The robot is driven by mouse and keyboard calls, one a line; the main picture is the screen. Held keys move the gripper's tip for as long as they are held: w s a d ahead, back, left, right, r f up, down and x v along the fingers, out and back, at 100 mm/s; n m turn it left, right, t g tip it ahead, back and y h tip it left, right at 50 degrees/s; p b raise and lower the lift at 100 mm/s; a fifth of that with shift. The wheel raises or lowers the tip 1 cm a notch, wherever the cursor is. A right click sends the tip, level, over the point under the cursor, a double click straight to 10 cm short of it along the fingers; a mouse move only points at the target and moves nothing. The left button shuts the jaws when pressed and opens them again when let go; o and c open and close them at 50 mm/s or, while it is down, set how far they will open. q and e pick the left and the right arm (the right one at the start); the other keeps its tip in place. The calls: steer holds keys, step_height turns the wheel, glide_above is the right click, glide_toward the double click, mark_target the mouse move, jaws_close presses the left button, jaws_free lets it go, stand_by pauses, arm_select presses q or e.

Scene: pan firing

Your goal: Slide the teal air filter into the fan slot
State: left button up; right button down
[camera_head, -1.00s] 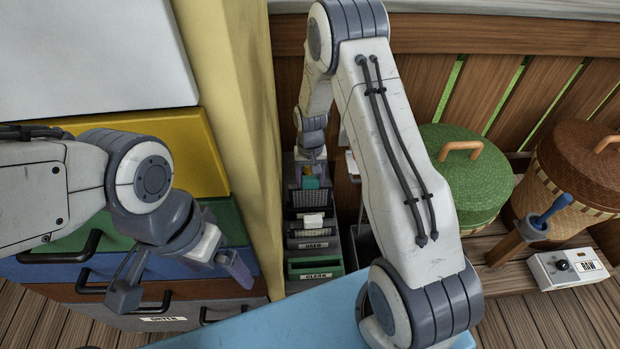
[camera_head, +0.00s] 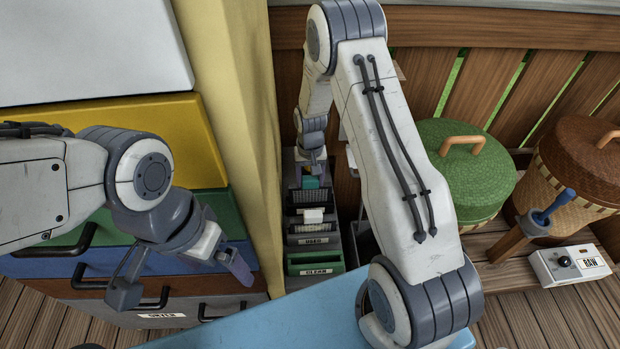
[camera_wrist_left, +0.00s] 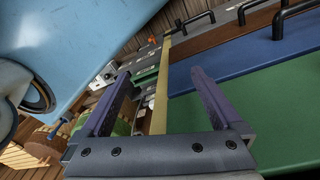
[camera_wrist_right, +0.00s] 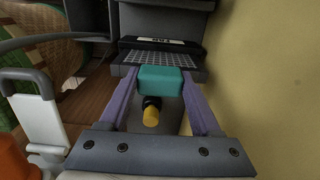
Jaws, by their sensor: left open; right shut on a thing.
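A teal block (camera_wrist_right: 160,80), which I take to be the air filter, sits between the fingers of my right gripper (camera_wrist_right: 161,86) in the right wrist view. My right gripper is shut on it. In the head view the teal block (camera_head: 311,182) shows just below the right gripper (camera_head: 312,166), over the narrow dark unit beside the yellow wall. A dark mesh panel (camera_wrist_right: 150,58) with a label lies just beyond the block. I cannot tell which opening is the fan slot. My left gripper (camera_head: 182,280) is open and empty in front of the drawers.
A black-and-yellow piece (camera_wrist_right: 151,110) shows below the block. Bins labelled USED (camera_head: 314,240) and CLEAN (camera_head: 316,266) stand in front of the unit. The yellow wall (camera_head: 240,130) is close on the left. A green-lidded basket (camera_head: 470,175) and a RAW switch box (camera_head: 570,266) stand right.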

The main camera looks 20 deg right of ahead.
steer(key=shift+f+b, duration=0.55)
steer(key=shift+f, duration=0.45)
jaws_free()
step_height(320, 180, up, 10)
steer(key=shift+r+p, duration=0.25)
steer(key=shift+p, duration=0.3)
steer(key=shift+f, duration=0.1)
